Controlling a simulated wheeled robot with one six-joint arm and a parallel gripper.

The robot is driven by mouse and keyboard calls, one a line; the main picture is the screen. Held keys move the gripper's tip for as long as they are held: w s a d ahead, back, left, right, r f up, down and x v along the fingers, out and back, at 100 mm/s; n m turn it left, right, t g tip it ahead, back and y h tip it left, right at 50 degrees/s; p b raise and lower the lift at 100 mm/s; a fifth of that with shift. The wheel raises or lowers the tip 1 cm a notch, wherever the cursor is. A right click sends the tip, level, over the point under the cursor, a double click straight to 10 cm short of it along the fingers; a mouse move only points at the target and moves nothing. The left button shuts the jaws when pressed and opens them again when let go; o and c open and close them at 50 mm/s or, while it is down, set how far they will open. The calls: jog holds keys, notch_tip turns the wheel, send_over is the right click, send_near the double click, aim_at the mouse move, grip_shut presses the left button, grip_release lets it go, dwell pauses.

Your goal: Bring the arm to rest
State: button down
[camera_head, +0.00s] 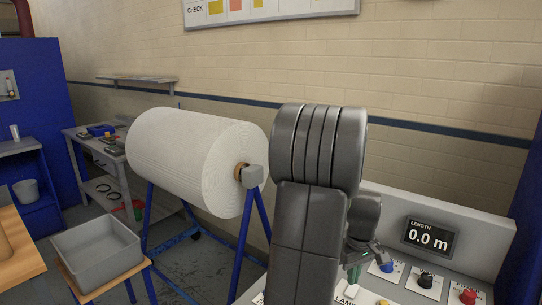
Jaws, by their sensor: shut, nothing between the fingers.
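My arm rises in front of the control panel (455,222), its thick grey links filling the middle of the picture. My gripper (374,256) shows partly at the right of the arm, low over the panel's sloping face. It is shut and empty. My own arm hides part of it and much of the panel's left side. The gap between the gripper and the panel cannot be judged.
The panel carries a display (430,238) reading 0.0 m, a blue knob (386,266), a black knob (425,280) and a red button (467,296). A large white roll (190,150) on a blue stand is left of my arm. A grey bin (97,252) stands at lower left.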

aim_at(350, 293)
jog(key=shift+f+b, duration=1.25)
jog(key=shift+f, duration=0.75)
jog(key=shift+r, duration=0.15)
